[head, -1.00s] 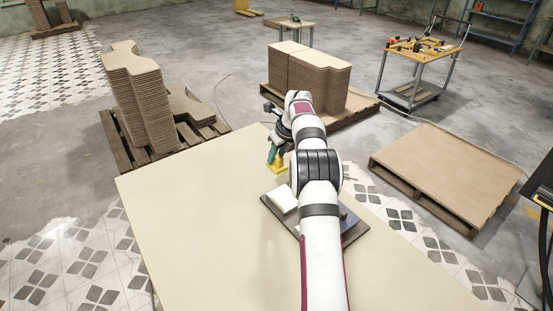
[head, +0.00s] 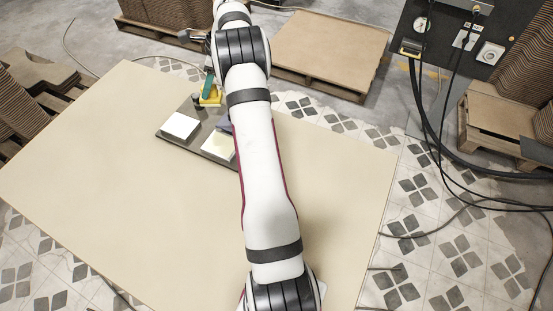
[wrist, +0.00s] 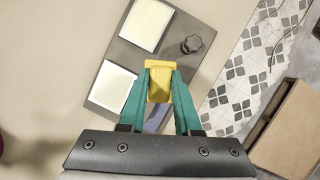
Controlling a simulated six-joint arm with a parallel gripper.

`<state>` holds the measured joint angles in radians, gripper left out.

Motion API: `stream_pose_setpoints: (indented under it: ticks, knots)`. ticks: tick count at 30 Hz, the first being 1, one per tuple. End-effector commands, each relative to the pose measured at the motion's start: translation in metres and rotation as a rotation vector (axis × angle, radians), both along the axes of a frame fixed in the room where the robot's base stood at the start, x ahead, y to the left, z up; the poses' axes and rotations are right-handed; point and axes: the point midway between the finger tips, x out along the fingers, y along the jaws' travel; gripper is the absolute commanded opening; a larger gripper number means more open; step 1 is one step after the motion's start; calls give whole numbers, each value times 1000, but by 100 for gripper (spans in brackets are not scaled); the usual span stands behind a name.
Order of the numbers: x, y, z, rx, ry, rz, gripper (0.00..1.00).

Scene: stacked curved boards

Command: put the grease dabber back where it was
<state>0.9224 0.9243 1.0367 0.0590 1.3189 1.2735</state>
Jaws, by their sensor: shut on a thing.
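My gripper (head: 209,92) is shut on a yellow piece (head: 211,97), which I take to be the grease dabber. In the wrist view the green fingers (wrist: 160,82) clasp its sides and its wider yellow end sticks out past their tips. The gripper is over or near the far end of a dark tray (head: 190,141) on the beige table. The tray bears two pale square pads (wrist: 146,24) (wrist: 114,84), a dark lobed knob (wrist: 192,44) and a blue-grey patch (wrist: 157,118) partly behind the fingers. I cannot tell whether the dabber touches the tray.
The beige table (head: 90,160) is bare to the left of the tray. Beyond it, a pallet bears a flat brown board (head: 330,45). Stacked curved boards (head: 25,105) stand at the left. A dark panel (head: 450,35) with hanging black cables stands at the right.

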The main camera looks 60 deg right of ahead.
Motion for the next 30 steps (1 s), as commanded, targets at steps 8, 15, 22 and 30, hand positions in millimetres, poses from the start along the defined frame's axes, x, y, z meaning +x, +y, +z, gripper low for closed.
stream_pose_setpoints:
  ticks: [8, 15, 22, 30]
  knots:
    - [-193, -14, 1, 7, -4, 564, 0]
    - [-318, 33, 9, 7, -5, 1011, 0]
    - [-348, 58, 8, 8, -8, 1171, 0]
    - [-270, 51, -40, 8, -9, 1179, 0]
